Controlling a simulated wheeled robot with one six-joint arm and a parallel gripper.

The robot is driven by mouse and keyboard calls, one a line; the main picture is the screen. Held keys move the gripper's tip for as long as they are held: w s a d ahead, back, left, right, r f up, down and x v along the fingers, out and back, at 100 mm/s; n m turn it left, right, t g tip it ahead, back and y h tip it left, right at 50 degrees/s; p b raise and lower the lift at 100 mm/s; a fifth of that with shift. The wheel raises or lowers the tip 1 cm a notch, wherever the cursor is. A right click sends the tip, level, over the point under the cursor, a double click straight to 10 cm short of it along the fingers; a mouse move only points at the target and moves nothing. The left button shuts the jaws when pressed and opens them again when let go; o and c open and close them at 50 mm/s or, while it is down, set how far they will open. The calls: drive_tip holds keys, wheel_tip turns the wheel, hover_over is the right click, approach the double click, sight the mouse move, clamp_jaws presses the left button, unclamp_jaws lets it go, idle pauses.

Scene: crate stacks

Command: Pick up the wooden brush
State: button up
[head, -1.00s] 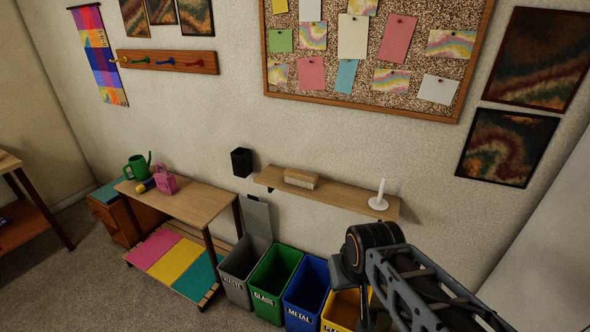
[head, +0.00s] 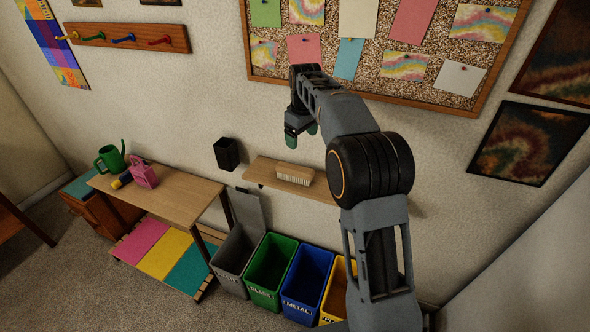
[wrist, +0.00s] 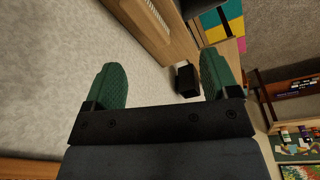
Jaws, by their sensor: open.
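The wooden brush (head: 295,174) lies on the wall shelf (head: 262,178), with a brown wooden body and pale bristles. My gripper (head: 302,135) is open and empty, with green fingers. In the head view it appears above the brush, apart from it. In the wrist view the brush (wrist: 135,14) shows in part at the top edge, beyond the finger tips, with the shelf beside it. The right part of the shelf is hidden behind my arm.
A black holder (head: 227,154) hangs on the wall left of the shelf. Grey, green (head: 269,268), blue and yellow bins stand below. A wooden bench (head: 170,188) with a watering can (head: 110,158) stands at left. A cork board (head: 400,90) hangs above.

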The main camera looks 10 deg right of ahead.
drive_tip(key=w+f+n+p, duration=0.1)
drive_tip(key=w+f+n, duration=0.15)
drive_tip(key=w, duration=0.25)
drive_tip(key=n+g+p, duration=0.1)
drive_tip(key=n+p, duration=0.1)
approach(295, 167)
wheel_tip(295, 167, down, 6)
drive_tip(key=b, duration=0.4)
drive_tip(key=shift+f, duration=3.3)
drive_tip(key=shift+c, duration=0.2)
drive_tip(key=c, duration=1)
drive_tip(key=shift+r, duration=0.1)
